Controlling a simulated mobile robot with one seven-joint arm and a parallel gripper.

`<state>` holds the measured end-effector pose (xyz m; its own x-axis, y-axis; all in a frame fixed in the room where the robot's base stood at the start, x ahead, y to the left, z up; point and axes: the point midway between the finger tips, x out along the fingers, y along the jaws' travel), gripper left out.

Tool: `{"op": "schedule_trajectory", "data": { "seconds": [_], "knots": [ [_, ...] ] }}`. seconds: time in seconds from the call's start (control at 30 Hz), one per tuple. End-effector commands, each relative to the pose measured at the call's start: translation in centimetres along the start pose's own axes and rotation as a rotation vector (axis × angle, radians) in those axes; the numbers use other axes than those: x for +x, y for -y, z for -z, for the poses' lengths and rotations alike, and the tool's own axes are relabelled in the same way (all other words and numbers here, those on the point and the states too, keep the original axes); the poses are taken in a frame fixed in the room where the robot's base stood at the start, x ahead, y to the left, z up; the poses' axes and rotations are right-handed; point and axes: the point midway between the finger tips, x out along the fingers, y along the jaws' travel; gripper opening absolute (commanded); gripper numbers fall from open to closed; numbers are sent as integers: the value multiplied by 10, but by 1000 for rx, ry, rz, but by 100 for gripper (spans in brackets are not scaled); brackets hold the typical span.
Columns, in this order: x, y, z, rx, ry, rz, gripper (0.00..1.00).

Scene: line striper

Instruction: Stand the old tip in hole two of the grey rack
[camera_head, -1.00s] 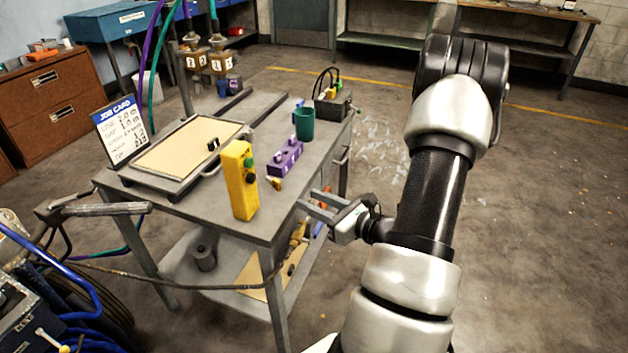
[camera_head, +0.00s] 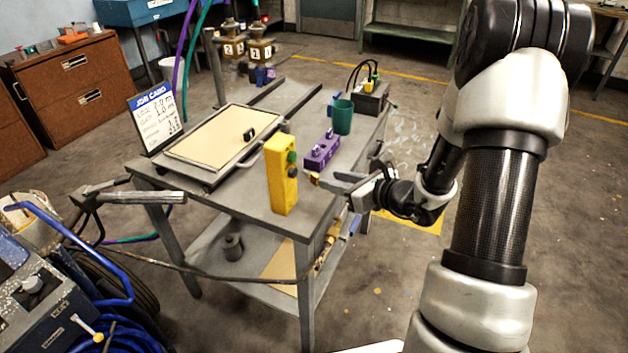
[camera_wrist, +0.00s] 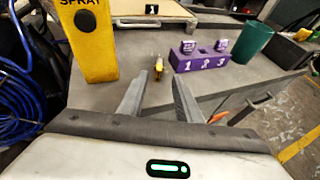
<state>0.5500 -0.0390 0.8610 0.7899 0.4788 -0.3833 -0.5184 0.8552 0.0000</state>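My gripper (camera_wrist: 158,88) is open and empty, its two fingers spread at the table's near right edge. A small yellow, dark-ended tip (camera_wrist: 158,67) lies on the table ahead of the fingers, apart from them. In the head view the tip (camera_head: 314,179) is close to the fingertips (camera_head: 335,185). The only numbered rack I see is purple, not grey: the rack (camera_wrist: 204,60) is marked 1, 2, 3 and stands beyond and right of the tip. Pale purple-and-white pieces stand at holes one and three; hole two looks empty. It also shows in the head view (camera_head: 322,150).
A tall yellow SPRAY box (camera_head: 281,175) stands left of the tip. A green cup (camera_head: 343,117) stands behind the rack, with a dark box (camera_head: 371,100) farther back. A framed tan board (camera_head: 205,140) and job card (camera_head: 155,118) occupy the left. Bare tabletop surrounds the tip.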

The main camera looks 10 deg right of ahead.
Motion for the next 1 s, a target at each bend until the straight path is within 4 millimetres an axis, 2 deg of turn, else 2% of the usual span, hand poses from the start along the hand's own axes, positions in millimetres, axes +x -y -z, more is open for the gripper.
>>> {"op": "schedule_trajectory", "data": {
  "seconds": [0.03,0.1,0.37,0.7,1.0],
  "knots": [
    [12,-1,2,-1,1,-4,31],
    [24,-1,1,-1,0,-3,31],
    [44,0,0,-1,0,-1,31],
    [88,-3,-4,0,0,-1,31],
    [92,-3,-5,0,0,0,31]
  ]
}}
